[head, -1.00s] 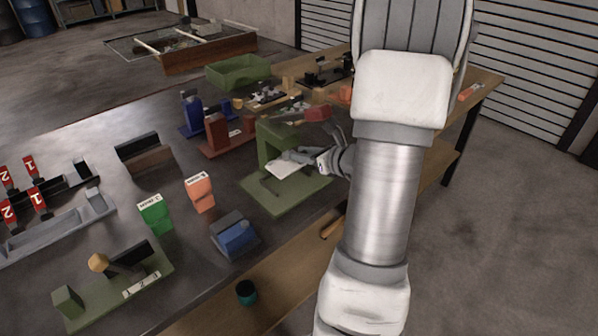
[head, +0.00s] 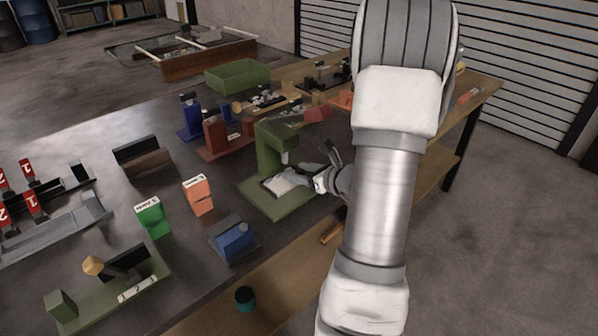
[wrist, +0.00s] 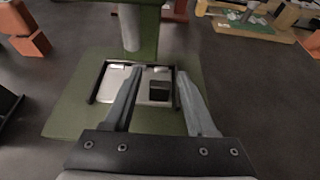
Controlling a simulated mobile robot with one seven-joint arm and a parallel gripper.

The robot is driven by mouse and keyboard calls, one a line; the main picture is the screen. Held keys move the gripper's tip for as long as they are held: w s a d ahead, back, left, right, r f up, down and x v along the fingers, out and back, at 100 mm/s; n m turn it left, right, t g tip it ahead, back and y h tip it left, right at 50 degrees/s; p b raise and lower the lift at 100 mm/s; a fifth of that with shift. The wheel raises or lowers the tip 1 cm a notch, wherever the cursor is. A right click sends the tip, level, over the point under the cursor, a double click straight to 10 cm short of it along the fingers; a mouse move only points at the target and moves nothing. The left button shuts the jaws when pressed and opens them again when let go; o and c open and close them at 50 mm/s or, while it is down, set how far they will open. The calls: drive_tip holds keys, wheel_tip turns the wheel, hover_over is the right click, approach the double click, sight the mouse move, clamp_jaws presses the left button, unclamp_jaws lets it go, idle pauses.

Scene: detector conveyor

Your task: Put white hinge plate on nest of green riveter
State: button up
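The green riveter (head: 268,148) stands on its green base on the bench. Its nest (wrist: 92,95), a dark frame on that base, lies below the riveter's round ram. The white hinge plate (wrist: 112,88) lies flat within the nest frame, with a dark square patch near its right part; the plate also shows in the head view (head: 277,186). My gripper (wrist: 158,73) is open, its two fingers spread above the plate, the left one covering part of it. The gripper also shows in the head view (head: 312,178), low at the riveter's right side. Whether the plate is fully seated cannot be told.
Red (head: 218,137) and blue (head: 190,118) presses stand behind the riveter. A blue block fixture (head: 233,240), an orange block (head: 198,195) and a green block (head: 152,217) stand to the left. A green bin (head: 238,76) is at the back.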

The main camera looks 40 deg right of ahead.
drive_tip(key=shift+r, duration=0.15)
drive_tip(key=shift+s+r+p, duration=0.1)
drive_tip(key=shift+r+p, duration=0.1)
drive_tip(key=shift+p, duration=0.1)
drive_tip(key=p+v, duration=0.1)
drive_tip(key=v, duration=1)
drive_tip(key=shift+s+p, duration=0.35)
drive_tip(key=shift+s, duration=0.05)
